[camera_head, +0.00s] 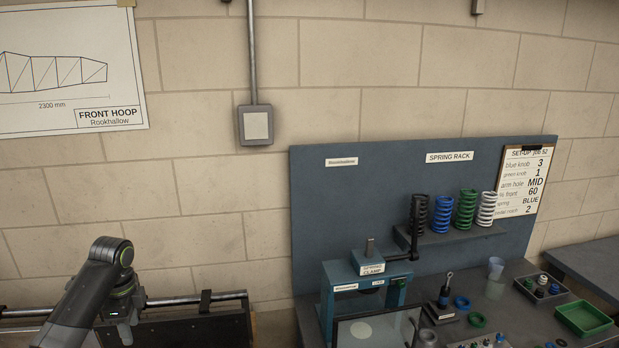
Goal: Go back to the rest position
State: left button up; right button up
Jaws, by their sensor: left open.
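My left gripper (122,318) is at the lower left, hanging fingers down from my dark arm. It is open, and I see nothing held in it. It is above or in front of a dark panel (185,330) with a metal tube (170,301) along its top; I cannot tell whether they touch. My right arm and gripper are out of view.
To the right, a bench carries a blue clamp press (368,268), a green tray (583,318) and a tray of knobs (541,287). Black, blue, green and white springs stand on the spring rack shelf (450,235).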

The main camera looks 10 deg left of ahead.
pick_arm(q)
jog(key=s+d+f+n+t, duration=0.1)
jog(key=s+d+f+n, duration=0.3)
jog(key=s+d+f, duration=0.9)
jog(key=s+d+n+t, duration=0.1)
jog(key=s+d+n, duration=0.15)
jog(key=s, duration=0.35)
jog(key=s+d+r+n+t+y, duration=0.1)
jog(key=s+n, duration=0.3)
jog(key=s, duration=0.2)
jog(key=s+d+n+t, duration=0.1)
jog(key=s+d+n, duration=0.15)
jog(key=s, duration=0.35)
notch_tip(320, 180, down, 31)
jog(key=a+g+b, duration=0.2)
jog(key=b, duration=0.6)
jog(key=s+f+b, duration=0.3)
jog(key=s+f, duration=0.5)
jog(key=f, duration=0.4)
jog(key=s+d+f+b, duration=0.1)
jog(key=s+f+b, duration=0.2)
jog(key=s+f, duration=0.5)
jog(key=shift+d+f+n+g+h, duration=0.3)
jog(key=shift+f+g+h, duration=0.1)
jog(key=shift+f, duration=1.5)
